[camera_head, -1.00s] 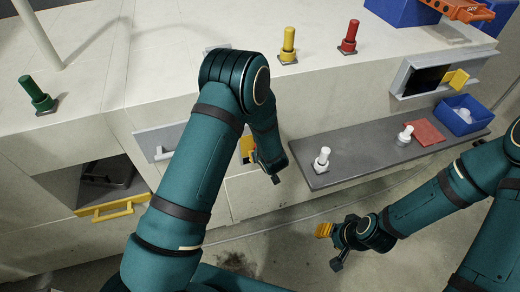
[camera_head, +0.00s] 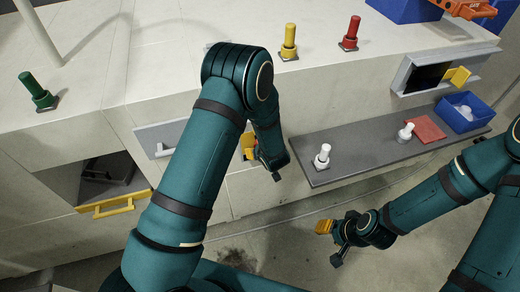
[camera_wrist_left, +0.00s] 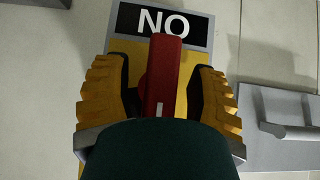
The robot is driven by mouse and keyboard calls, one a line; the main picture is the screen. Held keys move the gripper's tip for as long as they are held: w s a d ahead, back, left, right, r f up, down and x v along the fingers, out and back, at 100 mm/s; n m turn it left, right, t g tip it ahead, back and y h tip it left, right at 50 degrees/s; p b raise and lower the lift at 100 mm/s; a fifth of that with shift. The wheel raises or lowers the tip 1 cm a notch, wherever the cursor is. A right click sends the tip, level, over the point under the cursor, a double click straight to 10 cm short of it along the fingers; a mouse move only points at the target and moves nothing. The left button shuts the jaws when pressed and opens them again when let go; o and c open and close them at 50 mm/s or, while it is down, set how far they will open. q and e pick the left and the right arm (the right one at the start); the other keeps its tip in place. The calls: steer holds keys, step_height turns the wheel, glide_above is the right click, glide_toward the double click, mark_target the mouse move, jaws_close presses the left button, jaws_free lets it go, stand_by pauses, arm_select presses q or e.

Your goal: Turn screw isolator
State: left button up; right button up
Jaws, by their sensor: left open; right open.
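In the left wrist view a red handle (camera_wrist_left: 163,72) stands out from a yellow plate (camera_wrist_left: 127,50) with a black label (camera_wrist_left: 163,24) reading "NO". I take the red handle to be the screw isolator. My left gripper (camera_wrist_left: 158,97) is open, with one yellow finger on each side of the handle and gaps between. The handle's lower end is hidden behind my gripper's dark body. In the head view my left arm hides most of this spot, and the left gripper (camera_head: 258,160) shows only partly. My right gripper (camera_head: 331,242) is open and empty, above the floor.
A grey shelf (camera_head: 360,153) bears white screws (camera_head: 322,157), a red pad and a blue bin (camera_head: 463,113). Green (camera_head: 36,90), yellow (camera_head: 289,42) and red (camera_head: 350,33) posts stand on the counter. An open drawer with a yellow handle (camera_head: 113,205) juts out at left.

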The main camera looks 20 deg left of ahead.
arm_select(q)
steer(key=v, duration=1.1)
steer(key=shift+s+r, duration=0.1)
steer(key=s+d+f+m+g+h+b, duration=0.1)
steer(key=s+f+m+g+h+b, duration=0.1)
steer(key=s+f, duration=0.6)
steer(key=s+d+f+m+g+h+b, duration=0.1)
steer(key=s+f+m+g+h+b, duration=0.2)
steer(key=s+f+h+b, duration=0.2)
steer(key=s+f+h, duration=0.2)
steer(key=s+f, duration=0.1)
steer(key=s, duration=0.1)
steer(key=shift+d+f, duration=0.3)
steer(key=shift+d, duration=0.05)
steer(key=shift+c, duration=1)
